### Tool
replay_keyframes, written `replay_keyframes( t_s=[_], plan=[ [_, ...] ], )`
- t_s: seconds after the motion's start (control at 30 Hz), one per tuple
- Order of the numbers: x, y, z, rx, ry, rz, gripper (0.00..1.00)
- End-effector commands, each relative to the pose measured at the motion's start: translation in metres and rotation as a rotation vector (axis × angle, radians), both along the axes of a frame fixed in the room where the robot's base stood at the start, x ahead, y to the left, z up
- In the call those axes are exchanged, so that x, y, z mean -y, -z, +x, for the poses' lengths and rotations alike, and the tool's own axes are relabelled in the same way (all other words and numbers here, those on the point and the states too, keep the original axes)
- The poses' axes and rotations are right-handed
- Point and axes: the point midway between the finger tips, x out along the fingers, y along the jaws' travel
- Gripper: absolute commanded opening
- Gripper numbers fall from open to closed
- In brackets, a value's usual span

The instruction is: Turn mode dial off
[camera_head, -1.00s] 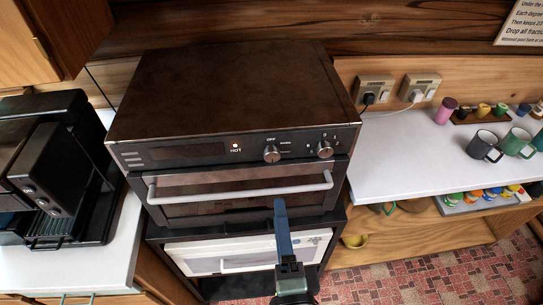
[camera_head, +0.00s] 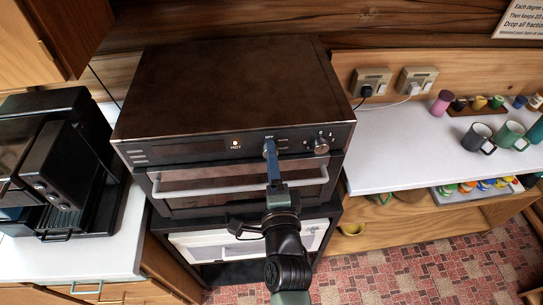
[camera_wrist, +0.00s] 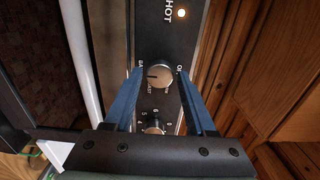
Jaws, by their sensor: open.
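The mode dial (camera_wrist: 159,76) is a round metallic knob on the dark front panel of the toaster oven (camera_head: 232,85). In the wrist view it lies between my two blue fingers, with the OFF label at its right and a dark mark on the left of its face. In the head view it is hidden behind my gripper (camera_head: 270,148), which is in front of the panel just under the OFF label. My gripper is open, with its fingers (camera_wrist: 159,82) on either side of the dial. I cannot tell whether they touch it. The HOT light (camera_wrist: 182,13) is lit.
A second dial (camera_head: 320,145) sits right of my gripper and also shows in the wrist view (camera_wrist: 153,130). The oven's bar handle (camera_head: 235,187) runs below the panel. A black coffee machine (camera_head: 55,165) stands left. Mugs (camera_head: 478,138) stand on the right counter.

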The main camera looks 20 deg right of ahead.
Motion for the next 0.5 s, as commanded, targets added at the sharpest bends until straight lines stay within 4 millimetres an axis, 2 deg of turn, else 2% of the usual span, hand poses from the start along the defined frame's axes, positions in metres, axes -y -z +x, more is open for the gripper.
replay_keyframes(
  t_s=[0.33,0.5],
  plan=[
    [0.0010,0.0002,0.0031,0.000,0.000,0.000,0.56],
    [0.0009,0.0003,0.0030,0.000,0.000,0.000,0.25]
  ],
)
